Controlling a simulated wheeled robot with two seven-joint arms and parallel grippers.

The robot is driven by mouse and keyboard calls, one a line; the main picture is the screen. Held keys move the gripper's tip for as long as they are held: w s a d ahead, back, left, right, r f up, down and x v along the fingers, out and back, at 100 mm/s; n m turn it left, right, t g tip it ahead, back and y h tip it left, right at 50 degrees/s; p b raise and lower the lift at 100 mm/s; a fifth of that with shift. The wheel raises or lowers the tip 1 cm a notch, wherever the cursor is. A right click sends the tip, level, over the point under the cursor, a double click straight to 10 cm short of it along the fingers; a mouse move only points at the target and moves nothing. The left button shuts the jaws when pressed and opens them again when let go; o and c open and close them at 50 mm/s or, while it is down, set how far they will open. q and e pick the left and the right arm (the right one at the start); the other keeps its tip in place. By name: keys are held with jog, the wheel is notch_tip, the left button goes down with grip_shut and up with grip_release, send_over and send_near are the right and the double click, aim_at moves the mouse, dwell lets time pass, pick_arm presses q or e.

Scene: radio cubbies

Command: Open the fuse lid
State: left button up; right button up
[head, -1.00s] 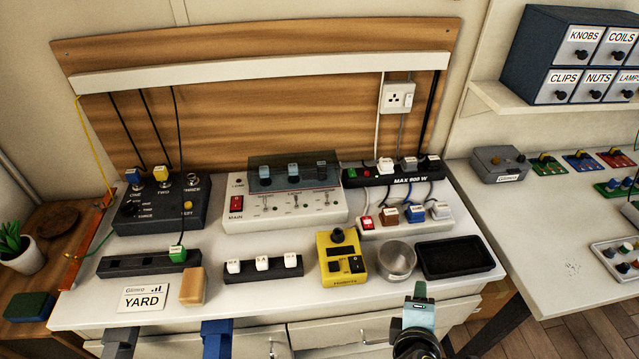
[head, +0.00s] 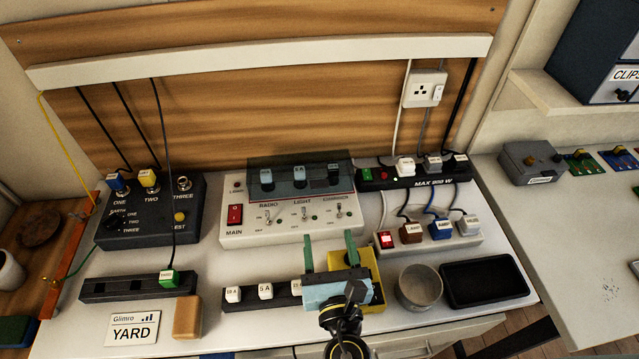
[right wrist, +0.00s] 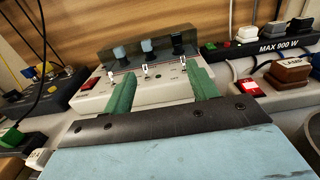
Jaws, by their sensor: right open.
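The fuse lid (head: 296,178) is a dark see-through cover along the back of the white fuse box (head: 238,237). It looks shut over several dark and blue-grey fuses. It also shows in the right wrist view (right wrist: 120,58), straight ahead beyond the fingers. My right gripper (head: 328,246) is open and empty, its two green fingers pointing at the front of the box. It hovers over the yellow tester and hides much of it. In the right wrist view the gripper (right wrist: 163,88) is apart from the lid. My left gripper is not in view.
A row of labelled fuses (head: 265,291) stands front centre. A yellow tester (head: 372,268), a grey cup (head: 419,287) and a black tray (head: 485,282) sit to the right. A power strip (head: 432,174) with plugs lies right of the box. A control box (head: 150,228) stands left.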

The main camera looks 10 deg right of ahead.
send_near(320, 188)
jog(key=shift+w, duration=0.55)
jog(key=w, duration=0.5)
jog(key=shift+w, duration=1.05)
jog(key=shift+c, duration=0.5)
jog(key=c, duration=0.9)
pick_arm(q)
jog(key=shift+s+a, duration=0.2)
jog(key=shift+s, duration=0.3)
pick_arm(e)
grip_shut()
